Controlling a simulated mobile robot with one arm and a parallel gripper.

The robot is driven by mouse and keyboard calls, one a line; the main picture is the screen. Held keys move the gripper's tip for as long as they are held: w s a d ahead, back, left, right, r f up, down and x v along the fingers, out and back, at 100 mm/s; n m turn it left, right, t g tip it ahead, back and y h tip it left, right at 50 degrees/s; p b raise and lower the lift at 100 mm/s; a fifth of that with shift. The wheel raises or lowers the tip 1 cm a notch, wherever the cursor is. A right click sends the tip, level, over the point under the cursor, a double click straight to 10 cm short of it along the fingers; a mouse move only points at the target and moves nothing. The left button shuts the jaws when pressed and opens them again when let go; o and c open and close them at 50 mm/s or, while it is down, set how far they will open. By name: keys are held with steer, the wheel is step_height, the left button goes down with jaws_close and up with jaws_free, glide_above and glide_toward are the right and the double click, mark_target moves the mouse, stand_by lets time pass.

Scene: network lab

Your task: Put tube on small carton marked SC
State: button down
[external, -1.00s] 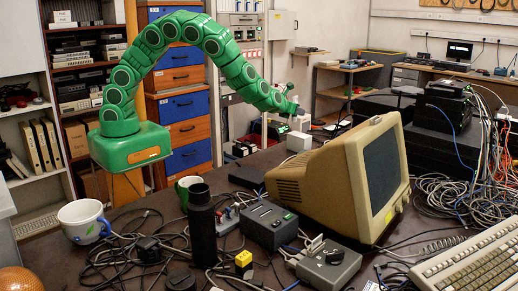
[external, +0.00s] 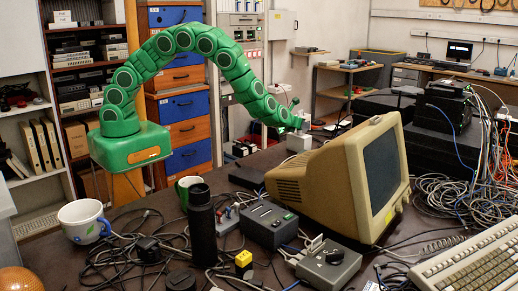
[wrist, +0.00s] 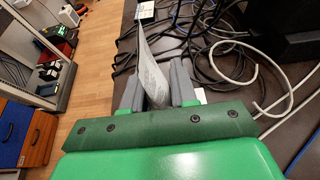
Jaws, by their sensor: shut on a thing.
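My gripper (wrist: 156,92) is shut on a pale, curved, printed thing, which I take to be the tube (wrist: 150,68). The tube stands up between the two grey fingers and leans toward the top left in the wrist view.
A beige monitor (external: 290,190) stands close to the right of the white box. Loose cables (wrist: 250,60) lie on the dark table in the wrist view. A dark bottle (external: 202,230), a white mug (external: 82,218) and a grey switch box (external: 330,265) stand nearer the camera.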

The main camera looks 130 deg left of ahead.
steer(key=c, duration=0.9)
jaws_free()
steer(key=shift+d+r, duration=0.3)
steer(key=shift+d, duration=0.2)
steer(key=shift+v, duration=5.45)
steer(key=shift+f, duration=0.1)
